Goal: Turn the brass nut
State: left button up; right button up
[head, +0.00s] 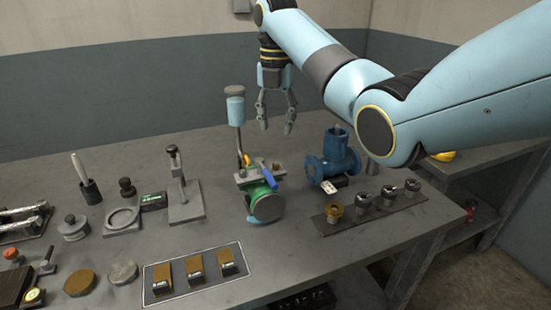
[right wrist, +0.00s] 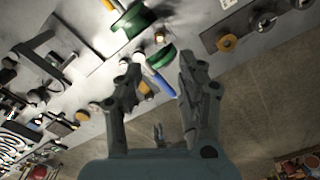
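A brass-coloured, nut-like piece (head: 335,210) stands at the left end of a dark strip on the bench, and a brass ring shows in the right wrist view (right wrist: 227,43). I cannot tell for certain that this is the brass nut. A green valve (head: 265,205) with a blue lever (head: 267,176) sits left of it. My right gripper (head: 275,128) hangs above and behind the valve, fingers pointing down. In the right wrist view its fingers (right wrist: 158,72) are apart with nothing held between them. My left gripper is not in the head view.
A blue flanged valve body (head: 335,158) stands right of the green valve. A light-blue cylinder on a post (head: 235,108) rises behind it. A tray of brass-topped blocks (head: 195,272) is in front. A grey stand (head: 184,200) is left. Bare bench lies between.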

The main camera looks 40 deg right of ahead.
aim_at(276, 164)
notch_tip(276, 164, down, 11)
jog(key=shift+r, duration=0.2)
dwell(0.3)
grip_shut()
